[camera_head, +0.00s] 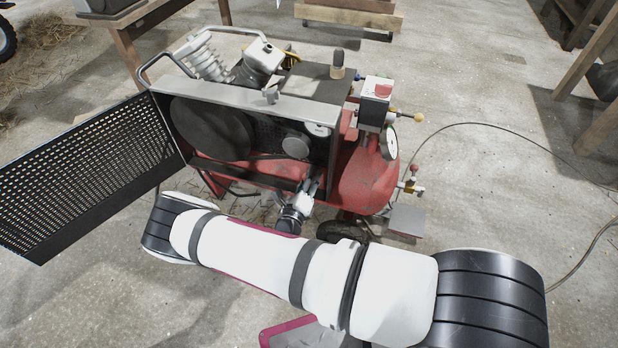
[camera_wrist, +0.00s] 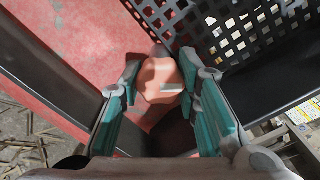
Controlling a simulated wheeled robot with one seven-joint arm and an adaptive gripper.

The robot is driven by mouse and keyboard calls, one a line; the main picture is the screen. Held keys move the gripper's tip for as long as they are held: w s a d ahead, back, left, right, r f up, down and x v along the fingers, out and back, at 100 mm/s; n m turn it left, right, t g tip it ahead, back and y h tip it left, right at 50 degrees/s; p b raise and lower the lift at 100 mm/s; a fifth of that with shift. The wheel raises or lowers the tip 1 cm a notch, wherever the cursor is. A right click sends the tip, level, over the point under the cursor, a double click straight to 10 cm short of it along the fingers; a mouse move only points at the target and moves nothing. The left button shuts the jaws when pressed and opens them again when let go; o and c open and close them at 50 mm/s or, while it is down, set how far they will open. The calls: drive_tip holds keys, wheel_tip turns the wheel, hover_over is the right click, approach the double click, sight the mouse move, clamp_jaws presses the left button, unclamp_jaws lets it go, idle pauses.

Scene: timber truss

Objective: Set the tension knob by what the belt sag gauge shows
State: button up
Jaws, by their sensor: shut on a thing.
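The orange tension knob (camera_wrist: 161,84) sits between the two teal-padded fingers of my gripper (camera_wrist: 158,70) in the wrist view, with a pale mark on its face. My fingers are shut on it. In the head view my gripper (camera_head: 309,187) reaches the lower front edge of the open belt housing (camera_head: 240,98) on a red compressor; the knob is hidden there. A small pale dial-like plate (camera_head: 317,129) at the housing's upper right may be the belt sag gauge; its reading is too small to make out. The dark belt wheel (camera_head: 212,128) is inside.
The perforated guard (camera_head: 90,175) stands swung open at the left. The red tank (camera_head: 365,180) carries a round gauge (camera_head: 390,143) and valves at the right. A thin hose (camera_head: 500,132) crosses the floor. The concrete floor at the right is mostly clear.

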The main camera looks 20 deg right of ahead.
drive_tip(key=shift+f, duration=0.1)
drive_tip(key=o, duration=1.2)
drive_tip(key=v, duration=1.2)
